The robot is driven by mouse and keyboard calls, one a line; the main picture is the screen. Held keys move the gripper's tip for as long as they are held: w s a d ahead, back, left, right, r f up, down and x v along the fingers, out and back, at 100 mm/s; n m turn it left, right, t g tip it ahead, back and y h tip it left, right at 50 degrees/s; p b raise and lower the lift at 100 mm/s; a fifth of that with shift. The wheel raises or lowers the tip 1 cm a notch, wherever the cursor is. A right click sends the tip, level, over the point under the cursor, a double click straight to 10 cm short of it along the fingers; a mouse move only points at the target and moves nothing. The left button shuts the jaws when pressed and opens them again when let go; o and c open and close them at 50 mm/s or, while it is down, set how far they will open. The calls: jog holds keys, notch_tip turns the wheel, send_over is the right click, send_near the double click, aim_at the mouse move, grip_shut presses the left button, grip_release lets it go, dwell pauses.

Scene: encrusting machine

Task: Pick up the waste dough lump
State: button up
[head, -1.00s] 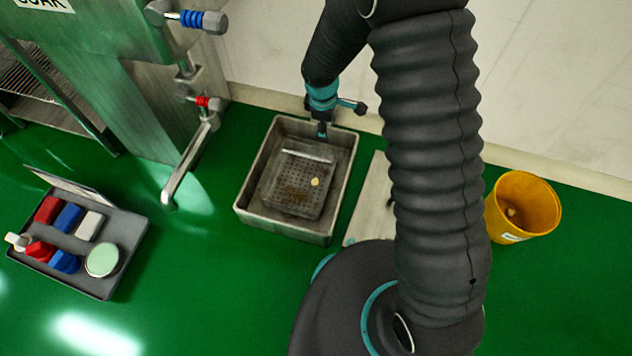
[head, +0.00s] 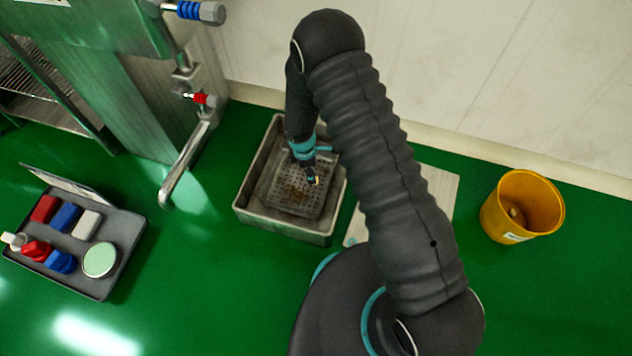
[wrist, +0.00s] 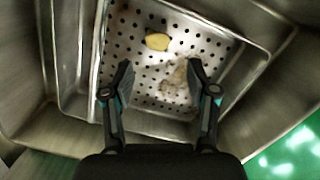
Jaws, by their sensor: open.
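The waste dough lump (wrist: 158,41) is small and pale yellow. It lies on a perforated metal tray (wrist: 140,20) inside a grey metal sink (head: 248,207). In the head view the lump (head: 318,180) shows just beside my gripper (head: 312,178). In the wrist view my gripper (wrist: 160,82) is open and empty, with its two fingers spread over the tray. The lump is ahead of the fingertips, a little above their midline in the picture, not between them. A brownish smear (wrist: 180,78) lies on the tray between the fingertips.
The sink's raised walls surround the tray. A yellow bucket (head: 489,212) with a lump inside stands at the right. A pale board (head: 438,190) lies beside the sink, partly behind my arm. A grey case (head: 105,275) with red and blue parts is at the left, near a metal spout (head: 180,172).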

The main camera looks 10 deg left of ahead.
jog(key=shift+w+d+f+b, duration=0.1)
jog(key=shift+d+f+b, duration=0.1)
jog(key=shift+f, duration=0.9)
jog(key=shift+w+d+f+b, duration=0.15)
jog(key=shift+d+f, duration=0.1)
jog(key=shift+f, duration=0.9)
jog(key=shift+w+d+f+b, duration=0.1)
jog(key=shift+d+f, duration=0.1)
jog(key=shift+f, duration=0.9)
jog(key=c, duration=0.9)
